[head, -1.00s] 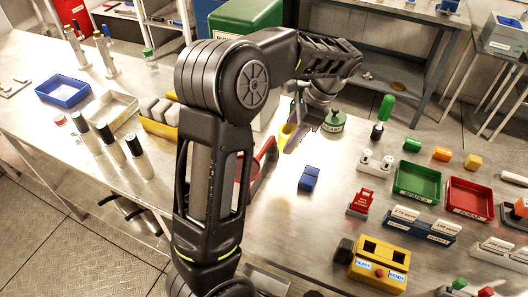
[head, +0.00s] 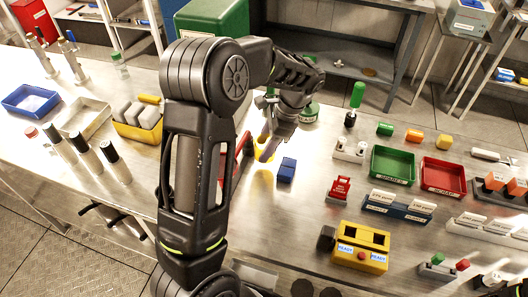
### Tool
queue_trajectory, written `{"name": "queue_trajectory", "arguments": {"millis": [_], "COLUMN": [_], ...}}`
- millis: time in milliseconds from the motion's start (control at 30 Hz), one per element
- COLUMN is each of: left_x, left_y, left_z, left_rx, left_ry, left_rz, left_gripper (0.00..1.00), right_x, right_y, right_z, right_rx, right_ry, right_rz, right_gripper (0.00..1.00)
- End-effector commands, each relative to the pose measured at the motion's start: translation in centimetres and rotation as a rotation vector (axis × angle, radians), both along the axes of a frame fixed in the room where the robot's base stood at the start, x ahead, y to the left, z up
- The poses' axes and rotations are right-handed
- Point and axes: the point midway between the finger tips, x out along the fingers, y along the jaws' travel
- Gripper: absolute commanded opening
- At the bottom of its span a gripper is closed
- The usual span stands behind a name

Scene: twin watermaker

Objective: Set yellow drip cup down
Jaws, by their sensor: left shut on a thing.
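The yellow drip cup (head: 263,155) shows as a small patch of yellow around the fingers of my left gripper (head: 266,150), near the middle of the head view. My left gripper points down and is shut on the cup. The gripper and arm hide much of the cup. It is low over the metal bench (head: 290,215), and I cannot tell whether its base touches the top. My right gripper is not in view.
A blue block (head: 287,169) stands close right of the cup. A red frame-like part (head: 240,155) is close on the left, partly behind my arm. A green canister (head: 309,112) stands behind. Bare bench lies in front, before the yellow two-slot station (head: 362,246).

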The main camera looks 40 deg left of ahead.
Motion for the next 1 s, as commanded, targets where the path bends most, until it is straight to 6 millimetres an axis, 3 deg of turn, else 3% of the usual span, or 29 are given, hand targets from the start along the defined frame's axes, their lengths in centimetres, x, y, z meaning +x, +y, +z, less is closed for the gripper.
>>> {"name": "queue_trajectory", "arguments": {"millis": [233, 500, 867, 900, 1000], "left_x": [-0.1, -0.1, 0.0, 0.0, 0.0], "left_y": [0.0, 0.0, 0.0, 0.0, 0.0], "left_z": [-0.5, -3.6, -4.1, -4.1, -4.0], "left_rx": [0.000, 0.000, 0.001, 0.000, 0.000], "left_ry": [0.003, 0.002, 0.001, 0.000, 0.000], "left_rz": [0.000, -0.001, 0.000, 0.000, 0.000], "left_gripper": [0.14, 0.13, 0.13, 0.55, 0.62], "right_x": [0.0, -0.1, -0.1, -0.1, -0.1], "right_y": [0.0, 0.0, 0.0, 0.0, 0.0], "right_z": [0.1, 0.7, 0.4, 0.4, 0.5], "right_rx": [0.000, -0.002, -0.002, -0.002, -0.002], "right_ry": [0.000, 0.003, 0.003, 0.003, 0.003], "right_rz": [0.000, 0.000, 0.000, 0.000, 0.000], "right_gripper": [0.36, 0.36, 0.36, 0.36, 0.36]}}
